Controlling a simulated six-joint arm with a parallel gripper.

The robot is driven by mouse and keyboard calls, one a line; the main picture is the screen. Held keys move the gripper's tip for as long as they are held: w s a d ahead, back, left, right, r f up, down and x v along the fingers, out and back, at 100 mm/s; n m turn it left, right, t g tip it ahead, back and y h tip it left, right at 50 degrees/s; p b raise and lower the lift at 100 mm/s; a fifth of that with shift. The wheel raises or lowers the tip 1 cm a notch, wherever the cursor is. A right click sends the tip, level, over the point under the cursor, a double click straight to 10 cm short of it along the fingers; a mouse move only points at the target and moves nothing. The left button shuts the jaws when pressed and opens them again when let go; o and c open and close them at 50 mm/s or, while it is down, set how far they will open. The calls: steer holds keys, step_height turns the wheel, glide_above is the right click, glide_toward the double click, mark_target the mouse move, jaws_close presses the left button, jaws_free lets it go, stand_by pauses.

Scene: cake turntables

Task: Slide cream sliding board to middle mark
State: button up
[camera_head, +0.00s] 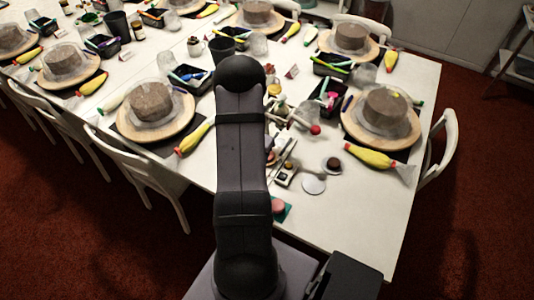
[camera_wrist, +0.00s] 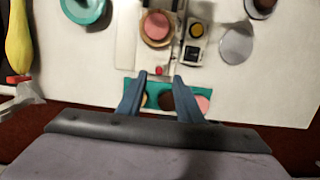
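In the wrist view, a pale, narrow flat piece (camera_wrist: 127,36) lies on the table left of the pink round piece; it may be the cream sliding board, but I cannot tell for sure. No middle mark can be made out. My gripper (camera_wrist: 160,76) shows its two blue-grey fingers apart, with nothing clearly held between them. In the head view my arm hides the gripper.
A pink round piece (camera_wrist: 156,25), a small white-and-black item (camera_wrist: 194,40) and a grey disc (camera_wrist: 237,43) lie nearby. A cake on a wooden turntable (camera_head: 386,112) stands at right, with a yellow piping bag (camera_head: 372,158). The table's near right part is clear.

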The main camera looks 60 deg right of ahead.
step_height(320, 180, down, 10)
steer(key=b, duration=0.9)
steer(key=shift+r, duration=0.45)
steer(key=c, duration=0.4)
jaws_close()
steer(key=shift+d+r, duration=0.1)
steer(key=shift+d, duration=0.05)
